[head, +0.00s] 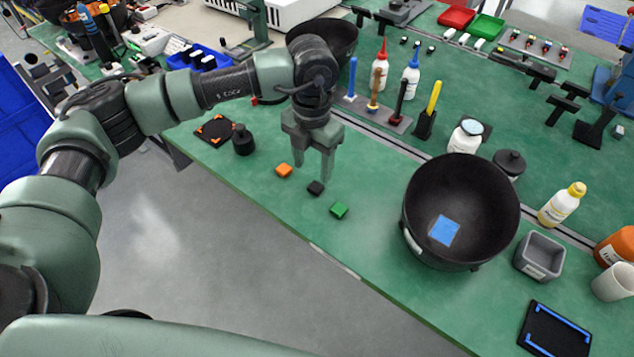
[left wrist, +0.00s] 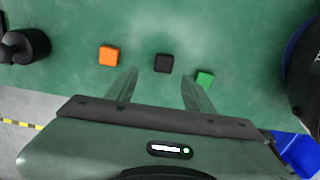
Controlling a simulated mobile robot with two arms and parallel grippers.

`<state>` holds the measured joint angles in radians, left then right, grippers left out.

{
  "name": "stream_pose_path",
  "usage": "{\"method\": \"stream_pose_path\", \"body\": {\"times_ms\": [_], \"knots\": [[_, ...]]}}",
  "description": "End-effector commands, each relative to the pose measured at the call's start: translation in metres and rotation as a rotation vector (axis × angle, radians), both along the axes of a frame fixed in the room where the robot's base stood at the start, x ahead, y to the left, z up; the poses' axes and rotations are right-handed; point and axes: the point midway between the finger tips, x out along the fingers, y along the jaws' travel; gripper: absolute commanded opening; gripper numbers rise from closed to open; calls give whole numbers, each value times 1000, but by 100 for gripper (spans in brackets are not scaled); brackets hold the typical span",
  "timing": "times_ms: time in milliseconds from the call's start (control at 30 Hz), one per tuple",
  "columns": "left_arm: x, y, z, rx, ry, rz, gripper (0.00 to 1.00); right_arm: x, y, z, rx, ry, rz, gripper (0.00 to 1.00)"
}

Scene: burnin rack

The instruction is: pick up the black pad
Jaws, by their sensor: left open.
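The black pad (head: 316,188) is a small dark square on the green bench, between an orange pad (head: 284,170) and a green pad (head: 339,210). In the left wrist view the black pad (left wrist: 164,63) lies just beyond the fingertips, close to midway between them. My left gripper (head: 313,178) points down above the bench by the black pad. Its fingers are apart and nothing is between them; it also shows in the left wrist view (left wrist: 158,72). My right gripper is not in view.
A large black bowl (head: 461,200) with a blue square (head: 444,230) in it stands to the right. A black bottle (head: 243,140) stands to the left. A rack of tools (head: 375,113) is behind. The bench's front edge is close by.

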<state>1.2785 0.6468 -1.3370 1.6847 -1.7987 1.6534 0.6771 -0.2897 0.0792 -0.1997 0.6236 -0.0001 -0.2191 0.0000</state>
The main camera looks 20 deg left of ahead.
Motion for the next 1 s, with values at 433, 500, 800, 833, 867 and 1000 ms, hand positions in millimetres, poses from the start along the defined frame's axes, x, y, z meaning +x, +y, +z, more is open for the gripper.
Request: {"method": "stream_pose_path", "body": {"times_ms": [433,500,800,833,867,1000], "knots": [[1,-6,-56,-4,1,-2,53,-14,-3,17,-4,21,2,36],[1,-6,-58,-4,0,-3,53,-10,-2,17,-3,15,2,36],[1,-6,-58,-5,1,-3,22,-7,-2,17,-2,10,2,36],[1,-6,-58,-5,1,-3,14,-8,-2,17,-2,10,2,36],[1,-6,-58,-5,1,-3,5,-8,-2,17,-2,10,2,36],[1,-6,-58,-5,0,-3,0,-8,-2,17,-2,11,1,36]]}}
